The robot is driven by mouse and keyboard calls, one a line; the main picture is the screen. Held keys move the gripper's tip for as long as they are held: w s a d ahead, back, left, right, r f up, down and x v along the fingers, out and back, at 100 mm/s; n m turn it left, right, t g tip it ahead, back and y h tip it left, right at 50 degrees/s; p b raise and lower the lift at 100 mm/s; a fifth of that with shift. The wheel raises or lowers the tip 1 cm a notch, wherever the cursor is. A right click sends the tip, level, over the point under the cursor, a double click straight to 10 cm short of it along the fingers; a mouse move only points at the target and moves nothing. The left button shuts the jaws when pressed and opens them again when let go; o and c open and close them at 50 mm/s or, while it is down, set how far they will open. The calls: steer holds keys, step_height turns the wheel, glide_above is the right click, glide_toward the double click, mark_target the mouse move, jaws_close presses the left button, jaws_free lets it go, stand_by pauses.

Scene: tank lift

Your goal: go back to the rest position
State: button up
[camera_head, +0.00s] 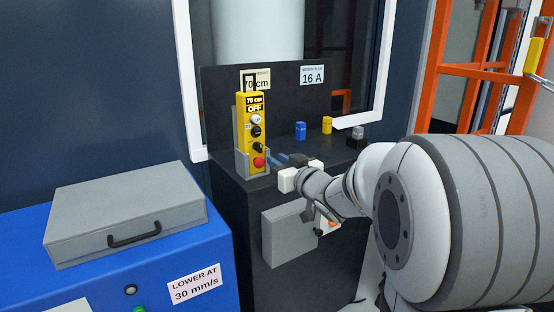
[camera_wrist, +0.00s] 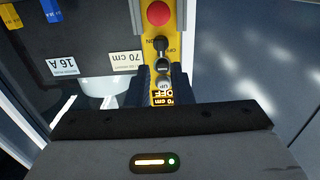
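My gripper (camera_head: 282,160) is in front of the black stand, at the right side of the yellow control pendant (camera_head: 251,128). In the wrist view my gripper (camera_wrist: 161,80) has two dark fingers apart, with the pendant (camera_wrist: 159,45) showing in the gap between them. I see nothing held; whether a finger touches the pendant is unclear. The pendant stands upright in a grey holder (camera_head: 241,160). Its display reads 70 cm and OFF. It has a red button, dark knobs and a pale knob.
A blue cabinet (camera_head: 215,265) with a grey case (camera_head: 125,210) is at left. Blue (camera_head: 300,131), yellow (camera_head: 327,125) and dark (camera_head: 357,138) small blocks stand on the black stand (camera_head: 225,195). A grey box (camera_head: 285,235) is on its front. An orange frame (camera_head: 436,65) is at right.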

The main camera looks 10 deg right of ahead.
steer(key=shift+r, duration=0.15)
steer(key=s+d+r+m+g+h+p, duration=0.3)
steer(key=s+r+m+g+h+p, duration=0.25)
steer(key=s+p, duration=0.6)
steer(key=s+a+n+g+p, duration=0.1)
steer(key=s+a+g+p, duration=0.2)
steer(key=s, duration=0.6)
steer(key=s+a+g+p, duration=0.2)
steer(key=s+g+p, duration=0.4)
steer(key=s, duration=0.4)
steer(key=shift+a+r+n+p, duration=0.35)
steer(key=shift+a+r+p, duration=0.05)
steer(key=shift+p, duration=0.5)
steer(key=shift+d, duration=0.1)
